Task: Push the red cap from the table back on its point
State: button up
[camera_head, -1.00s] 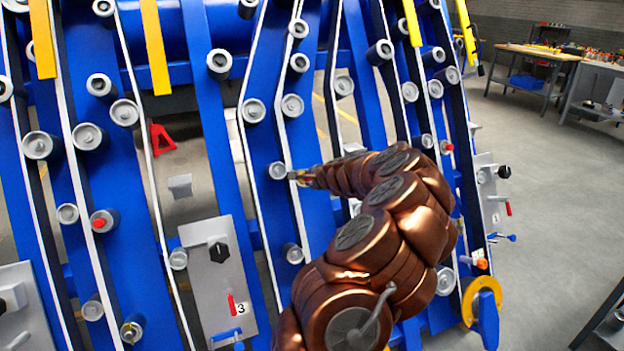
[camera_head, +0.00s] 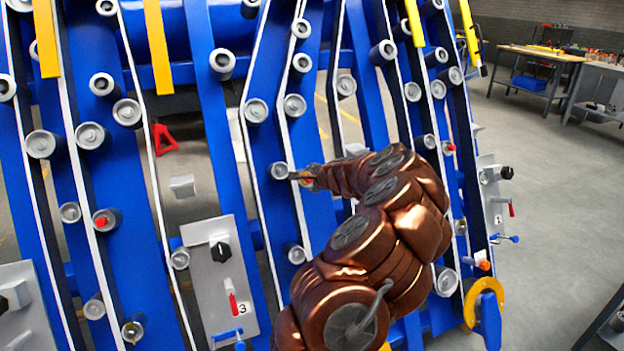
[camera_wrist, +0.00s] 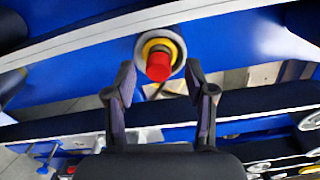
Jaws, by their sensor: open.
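In the wrist view, a red cap (camera_wrist: 158,66) sits at the middle of a grey roller end with a yellow ring (camera_wrist: 160,45) on a blue beam. I cannot tell how far it is pressed on. My gripper (camera_wrist: 160,76) is open, with one finger on each side of the cap and a gap to both. In the head view, my gripper (camera_head: 300,176) reaches left to a grey roller (camera_head: 279,171) on the middle blue beam. The cap there is mostly hidden by the gripper.
Many grey rollers and white belts line the blue chassis (camera_head: 205,120). Another roller with a red centre (camera_head: 101,222) is at left. A grey panel (camera_head: 220,275) with a black knob and red lever is below. A wooden table (camera_head: 540,55) stands at the back right.

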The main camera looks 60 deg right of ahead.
jog(key=v, duration=1.2)
dwell(0.3)
dwell(0.9)
jog(key=w+a+r+n+g+y+p, duration=0.1)
jog(key=w+a+r+n+y+p, duration=0.3)
jog(key=a, duration=0.8)
jog(key=w+a+n+y+b, duration=0.15)
jog(key=a+n, duration=0.45)
jog(key=a, duration=0.7)
jog(key=w+a+r+n+g+y+p, duration=0.15)
jog(key=w+a+n+y, duration=0.25)
jog(key=a, duration=0.8)
jog(key=s+a+n+g+p, duration=0.6)
jog(key=s+a+n, duration=0.4)
jog(key=s+a, duration=0.65)
jog(key=s+d+n+g+h, duration=0.1)
jog(key=s+n+g+h, duration=0.1)
jog(key=s, duration=0.9)
jog(key=shift+s+r+n+g+h, duration=0.35)
jog(key=shift+n+g+h, duration=0.1)
jog(key=shift+g, duration=0.2)
